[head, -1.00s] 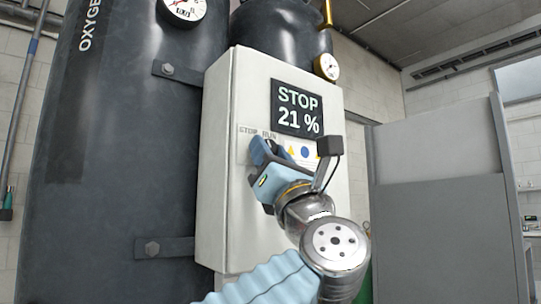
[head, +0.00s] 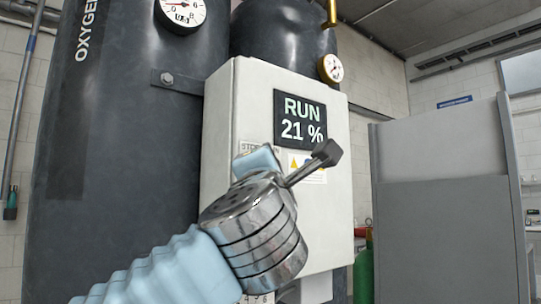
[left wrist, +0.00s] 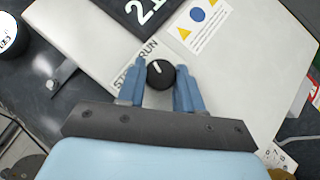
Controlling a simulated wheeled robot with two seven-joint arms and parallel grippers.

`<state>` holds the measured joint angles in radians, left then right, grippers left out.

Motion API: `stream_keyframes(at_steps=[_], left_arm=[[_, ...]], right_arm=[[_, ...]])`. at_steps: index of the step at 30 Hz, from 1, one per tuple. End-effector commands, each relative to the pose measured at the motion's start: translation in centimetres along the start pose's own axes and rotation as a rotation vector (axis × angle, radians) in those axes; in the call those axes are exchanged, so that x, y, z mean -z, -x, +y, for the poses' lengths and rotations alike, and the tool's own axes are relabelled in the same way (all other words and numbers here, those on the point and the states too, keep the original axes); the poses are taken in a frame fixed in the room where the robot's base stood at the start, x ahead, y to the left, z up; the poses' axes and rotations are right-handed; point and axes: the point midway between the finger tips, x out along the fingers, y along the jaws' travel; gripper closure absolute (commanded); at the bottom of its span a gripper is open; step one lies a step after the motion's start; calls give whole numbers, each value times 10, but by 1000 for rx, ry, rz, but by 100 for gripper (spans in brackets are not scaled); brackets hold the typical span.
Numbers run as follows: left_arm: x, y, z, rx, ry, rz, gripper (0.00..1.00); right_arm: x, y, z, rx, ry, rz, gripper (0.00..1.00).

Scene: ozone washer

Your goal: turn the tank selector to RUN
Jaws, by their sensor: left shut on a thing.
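The tank selector is a round black knob (left wrist: 159,76) with a white pointer line, on the pale control box (head: 222,190). Its STOP and RUN label (left wrist: 137,64) is beside it, and the pointer is turned toward the RUN side. The display (head: 301,119) reads RUN 21 %. My left gripper (left wrist: 160,68) is shut on the knob, with one blue finger on each side of it. In the head view the left wrist hides the knob and most of the fingers. My right gripper is not in view.
A dark oxygen tank (head: 125,150) stands left of the box, with a gauge (head: 182,12) at its top. Another dark tank (head: 280,45) is behind the box. A grey cabinet (head: 445,210) stands to the right, and a green cylinder (head: 363,270) is low between them.

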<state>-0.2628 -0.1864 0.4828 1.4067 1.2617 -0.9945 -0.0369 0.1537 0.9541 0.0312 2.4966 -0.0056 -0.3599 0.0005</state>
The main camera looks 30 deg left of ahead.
Motion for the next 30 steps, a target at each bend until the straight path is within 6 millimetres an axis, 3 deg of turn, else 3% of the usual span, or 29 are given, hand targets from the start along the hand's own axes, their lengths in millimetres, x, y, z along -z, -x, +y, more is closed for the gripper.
stream_keyframes(at_steps=[12,27,28,30], left_arm=[[0,0,2,116,-116,-1,95],[0,0,2,128,-129,1,95],[0,0,2,128,-129,1,62],[0,0,2,128,-129,1,51]], right_arm=[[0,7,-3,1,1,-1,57],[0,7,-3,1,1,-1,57],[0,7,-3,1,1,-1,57],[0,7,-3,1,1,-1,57]])
